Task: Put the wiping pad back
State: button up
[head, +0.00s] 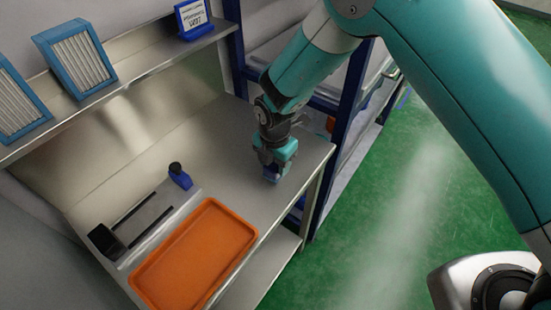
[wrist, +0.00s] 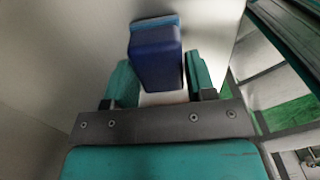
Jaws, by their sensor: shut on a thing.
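The wiping pad (wrist: 157,60) is a dark blue block with a lighter blue strip along its far edge. It sits between the two teal fingers of my gripper (wrist: 160,80) in the wrist view. In the head view my gripper (head: 275,163) is low over the right end of the metal bench, shut on the pad (head: 272,175). The pad is at or just above the bench top (head: 235,150); I cannot tell whether it touches. My gripper partly hides it in the head view.
An orange tray (head: 139,279) lies at the bench's front edge. A shelf (head: 130,77) above holds blue-framed racks (head: 76,61) and a sign (head: 193,18). Bare bench surrounds my gripper.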

jog(key=o, duration=0.8)
jog(key=shift+f, duration=0.1)
notch_tip(320, 180, up, 12)
jog(key=b, duration=0.4)
jog(key=shift+r, duration=0.2)
jog(key=s+d+r+m+y, duration=0.2)
jog(key=s+d+r+m, duration=0.7)
jog(key=s+r+m, duration=0.15)
jog(key=s+d+r+m, duration=0.1)
jog(key=s+m, duration=0.2)
jog(key=s, duration=0.1)
jog(key=s+d+r+m+y, duration=0.1)
jog(key=s+d+m, duration=0.1)
jog(key=s+m, duration=0.1)
jog(key=s+d+r+m+y, duration=0.1)
jog(key=s+r+m, duration=0.1)
jog(key=s+m, duration=0.2)
jog(key=shift+s+d+m, duration=0.25)
jog(key=shift+s+m, duration=0.1)
jog(key=shift+m, duration=0.1)
